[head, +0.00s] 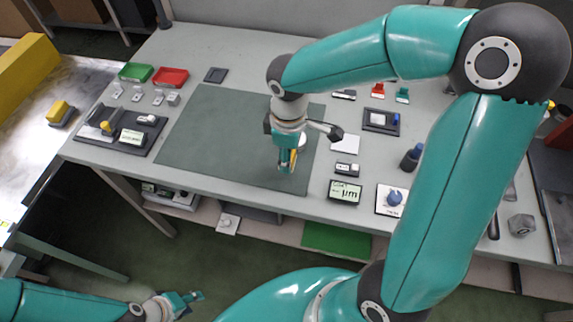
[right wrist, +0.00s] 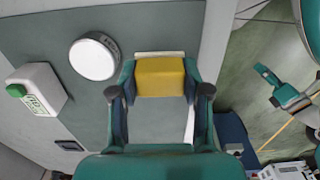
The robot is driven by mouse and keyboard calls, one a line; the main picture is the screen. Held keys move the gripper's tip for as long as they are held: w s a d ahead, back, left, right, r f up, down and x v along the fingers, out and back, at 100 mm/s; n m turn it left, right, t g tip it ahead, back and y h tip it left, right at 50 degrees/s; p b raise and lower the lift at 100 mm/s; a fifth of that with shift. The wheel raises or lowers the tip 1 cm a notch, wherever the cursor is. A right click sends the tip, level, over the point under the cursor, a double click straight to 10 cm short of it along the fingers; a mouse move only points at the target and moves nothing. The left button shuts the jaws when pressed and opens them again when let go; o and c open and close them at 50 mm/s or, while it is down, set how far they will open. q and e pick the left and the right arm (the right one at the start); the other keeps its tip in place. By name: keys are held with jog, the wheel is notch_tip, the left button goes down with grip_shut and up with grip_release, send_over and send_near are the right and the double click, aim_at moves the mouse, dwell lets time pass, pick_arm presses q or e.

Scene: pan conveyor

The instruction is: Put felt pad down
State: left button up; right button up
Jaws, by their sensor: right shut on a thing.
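The felt pad, a yellow block with a pale strip along one edge (right wrist: 160,78), sits between the two fingers of my right gripper (right wrist: 160,95). In the head view a bit of its yellow shows at the gripper (head: 287,165), which points down over the right part of the dark green mat (head: 215,130). My right gripper is shut on the pad. I cannot tell whether the pad touches the mat. My left gripper (head: 184,301) hangs low in front of the table, away from the pad, and looks open and empty; it also shows in the right wrist view (right wrist: 276,86).
A gauge with a "µm" display (head: 345,192) and a white pad (head: 346,144) lie right of the mat. The mat's left part is clear.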

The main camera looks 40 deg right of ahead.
jog(key=shift+f, duration=2.2)
jog(key=shift+f+b, duration=0.2)
jog(key=shift+b, duration=0.15)
jog(key=o, duration=1)
jog(key=shift+r, duration=0.1)
jog(key=shift+r, duration=0.1)
jog(key=shift+r, duration=0.2)
notch_tip(320, 180, up, 12)
jog(key=shift+f+p, duration=0.15)
jog(key=shift+p, duration=0.5)
